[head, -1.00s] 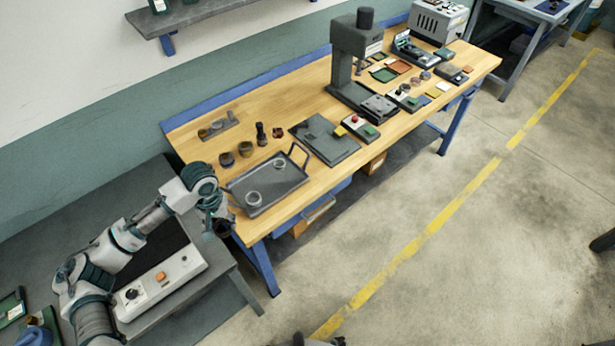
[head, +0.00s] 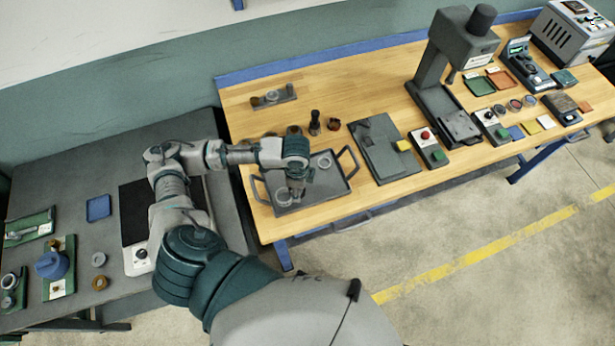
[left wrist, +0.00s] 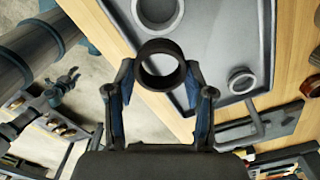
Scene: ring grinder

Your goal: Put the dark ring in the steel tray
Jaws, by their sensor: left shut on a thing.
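My left gripper (left wrist: 160,84) is shut on the dark ring (left wrist: 141,68), a thick near-black ring whose hole faces the wrist camera. In the wrist view the ring overlaps the rim of the steel tray (left wrist: 215,62). In the head view my left gripper (head: 296,190) points down over the front left part of the grey tray (head: 315,197). The dark ring is hard to make out there. How high it is above the tray floor I cannot tell. My right gripper is not in view.
Two pale metal rings lie in the tray, one large (left wrist: 176,22), one smaller (left wrist: 231,84). Tray handles (head: 348,160) stand up at its sides. Behind it are a dark bottle-like piece (head: 315,122) and a reddish ring (head: 333,125). A flat dark plate (head: 385,155) lies to the right.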

